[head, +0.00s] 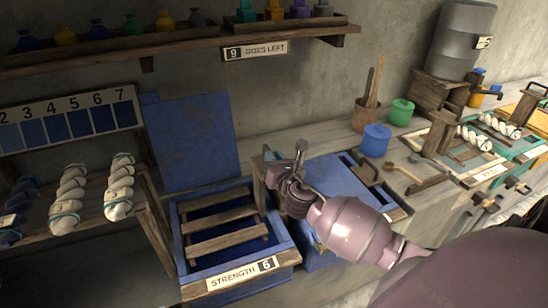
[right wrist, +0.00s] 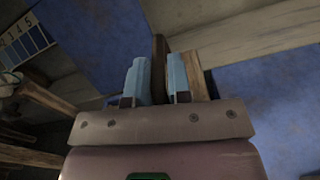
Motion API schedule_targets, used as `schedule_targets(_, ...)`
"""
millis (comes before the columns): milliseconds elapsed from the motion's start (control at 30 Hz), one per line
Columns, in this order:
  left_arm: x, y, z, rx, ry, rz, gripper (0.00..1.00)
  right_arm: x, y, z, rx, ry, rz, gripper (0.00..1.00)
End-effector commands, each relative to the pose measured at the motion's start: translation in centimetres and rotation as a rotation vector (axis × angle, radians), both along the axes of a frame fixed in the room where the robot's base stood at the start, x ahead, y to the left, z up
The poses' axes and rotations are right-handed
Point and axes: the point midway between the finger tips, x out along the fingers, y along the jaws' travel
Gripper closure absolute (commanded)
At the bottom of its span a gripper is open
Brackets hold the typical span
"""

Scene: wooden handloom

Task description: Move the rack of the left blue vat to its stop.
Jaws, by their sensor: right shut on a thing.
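The left blue vat (head: 187,262) stands open, with a plate reading STRENGTH 6 on its front. Its wooden rack (head: 222,241) lies in the opening as several slats. A wooden upright (head: 259,197) rises at the vat's right side, beside my right gripper (head: 284,168). In the right wrist view, the blue fingers of this gripper (right wrist: 158,80) are shut on a narrow dark wooden piece (right wrist: 159,56), which looks like part of the rack's handle. The gripper hides where this piece joins the rack. My left gripper is not in view.
A blue panel (head: 192,143) stands upright behind the vat. A second blue vat with a blue lid (head: 342,184) is close on the right, partly behind my right arm. Yarn skeins (head: 70,195) lie on a shelf at left. A wooden shelf (head: 170,42) runs above.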

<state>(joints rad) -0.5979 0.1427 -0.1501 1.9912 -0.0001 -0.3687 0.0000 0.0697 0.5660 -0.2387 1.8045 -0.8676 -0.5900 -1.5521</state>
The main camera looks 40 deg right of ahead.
Motion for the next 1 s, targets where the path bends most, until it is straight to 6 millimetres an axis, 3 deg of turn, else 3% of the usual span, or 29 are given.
schedule_targets(33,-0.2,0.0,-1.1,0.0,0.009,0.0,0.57,-0.1,0.3,-1.7,0.007,0.009,0.004,1.0)
schedule_targets(300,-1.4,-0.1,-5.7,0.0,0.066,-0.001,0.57,-0.2,0.3,-8.0,0.01,0.02,0.004,1.0)
schedule_targets(600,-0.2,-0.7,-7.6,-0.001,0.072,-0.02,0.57,-0.3,0.4,-14.3,0.012,0.022,0.006,1.0)
schedule_targets(800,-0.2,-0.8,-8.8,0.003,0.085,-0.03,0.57,-0.2,0.4,-16.6,0.011,0.017,0.006,1.0)
schedule_targets(1000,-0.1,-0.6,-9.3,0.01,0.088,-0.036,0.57,-0.1,0.5,-17.5,0.012,0.01,0.008,1.0)
